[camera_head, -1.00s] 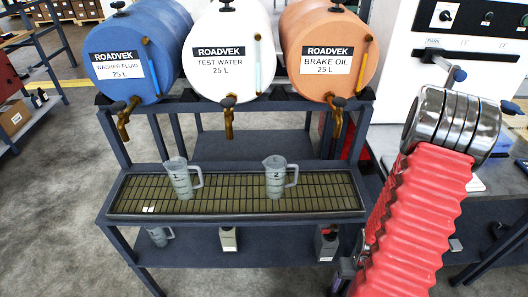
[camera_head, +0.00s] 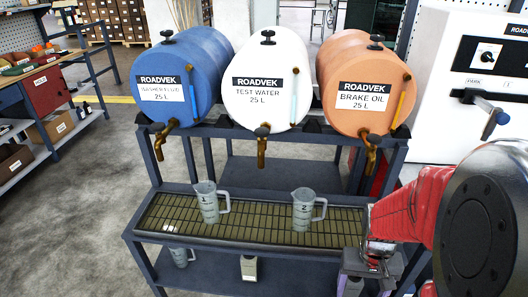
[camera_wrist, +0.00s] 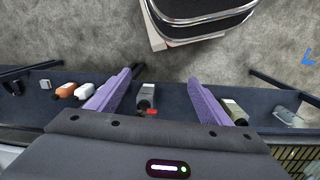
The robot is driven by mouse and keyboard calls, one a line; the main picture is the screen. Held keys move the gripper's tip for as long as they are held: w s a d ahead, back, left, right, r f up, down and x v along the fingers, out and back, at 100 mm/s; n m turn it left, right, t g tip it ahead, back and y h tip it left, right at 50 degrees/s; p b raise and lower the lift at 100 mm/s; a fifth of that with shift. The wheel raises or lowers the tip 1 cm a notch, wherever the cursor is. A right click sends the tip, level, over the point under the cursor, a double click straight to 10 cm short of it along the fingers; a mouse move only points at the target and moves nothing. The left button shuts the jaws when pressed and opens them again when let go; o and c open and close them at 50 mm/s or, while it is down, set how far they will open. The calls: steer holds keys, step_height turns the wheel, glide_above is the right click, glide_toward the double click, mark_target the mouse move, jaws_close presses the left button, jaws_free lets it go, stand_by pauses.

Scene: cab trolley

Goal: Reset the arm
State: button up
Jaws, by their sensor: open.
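My arm is red and reaches in from the right of the head view, with a large dark round joint close to the camera. My gripper (camera_wrist: 160,78) shows two purple fingers spread apart with nothing between them in the wrist view. In the head view the gripper (camera_head: 362,272) is partly seen at the trolley's right end, low beside the grated tray. Beyond the fingers, the wrist view shows the dark lower shelf (camera_wrist: 170,98) with a grey bottle (camera_wrist: 147,95) on it.
The trolley carries blue (camera_head: 187,75), white (camera_head: 265,80) and orange (camera_head: 365,88) drums with taps. Jug 1 (camera_head: 208,203) and jug 2 (camera_head: 303,210) stand on the grated tray (camera_head: 258,228). A white machine (camera_head: 490,60) stands at right. Open floor (camera_head: 70,220) lies at left.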

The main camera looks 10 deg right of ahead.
steer(key=a+r+n+t, duration=0.2)
steer(key=a+r+t, duration=0.1)
steer(key=a+r, duration=0.4)
steer(key=w+a+r+n+t, duration=0.1)
steer(key=a+r+n+t, duration=0.1)
steer(key=a+r, duration=0.6)
step_height(320, 180, up, 6)
steer(key=shift+w+a+r+t, duration=0.15)
steer(key=shift+a+t, duration=0.15)
steer(key=shift+t, duration=0.4)
